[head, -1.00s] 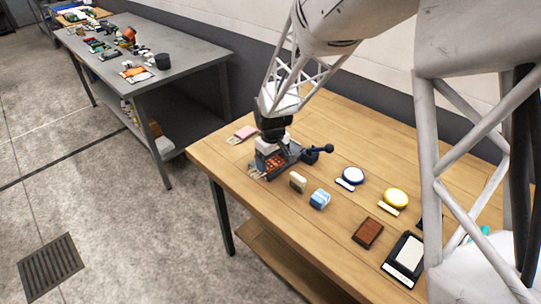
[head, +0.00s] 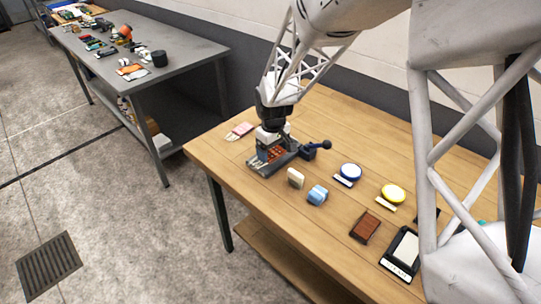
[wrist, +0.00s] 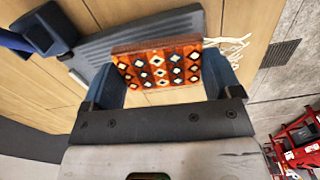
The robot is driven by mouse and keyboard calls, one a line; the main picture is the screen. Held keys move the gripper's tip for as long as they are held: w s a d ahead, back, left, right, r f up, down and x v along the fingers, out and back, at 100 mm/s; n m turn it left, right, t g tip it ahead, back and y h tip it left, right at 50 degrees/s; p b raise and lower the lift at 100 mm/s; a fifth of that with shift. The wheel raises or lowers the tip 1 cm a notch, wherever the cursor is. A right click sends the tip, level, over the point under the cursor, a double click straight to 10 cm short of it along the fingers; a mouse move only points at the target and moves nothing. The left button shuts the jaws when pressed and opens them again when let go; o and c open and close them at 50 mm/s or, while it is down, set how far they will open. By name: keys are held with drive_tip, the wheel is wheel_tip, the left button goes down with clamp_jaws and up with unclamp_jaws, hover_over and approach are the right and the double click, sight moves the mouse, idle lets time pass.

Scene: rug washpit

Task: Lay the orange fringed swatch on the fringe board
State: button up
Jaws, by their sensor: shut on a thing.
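My gripper (head: 272,148) is shut on the orange fringed swatch (wrist: 160,66), a thick orange-red piece with dark and cream diamonds. The swatch lies between the two fingers in the wrist view, its pale fringe pointing right. It also shows below my gripper in the head view (head: 275,153). A grey board (head: 268,168) with a blue-knobbed lever, apparently the fringe board, is under the swatch. Its grey surface (wrist: 112,42) shows behind the swatch in the wrist view. I cannot tell whether the swatch touches it.
A pink fringed swatch (head: 240,130) lies left of the board. A grey bench (head: 185,60) stands behind left.

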drive_tip(key=shift+n, duration=0.5)
drive_tip(key=w+d+r, duration=0.1)
drive_tip(key=w, duration=0.1)
drive_tip(key=w+d+r, duration=0.1)
drive_tip(key=w+d, duration=0.1)
drive_tip(key=w, duration=0.1)
drive_tip(key=w+d+r, duration=0.1)
drive_tip(key=w, duration=0.2)
drive_tip(key=shift+w+d+r, duration=0.2)
drive_tip(key=shift+d+r, duration=0.05)
drive_tip(key=shift+d, duration=0.05)
drive_tip(key=shift+f, duration=0.25)
drive_tip(key=shift+f, duration=2.7)
drive_tip(key=shift+s+f, duration=0.1)
drive_tip(key=shift+f, duration=0.5)
drive_tip(key=o, duration=0.7)
drive_tip(key=shift+f, duration=0.1)
drive_tip(key=shift+c, duration=1)
drive_tip(key=shift+o, duration=0.6)
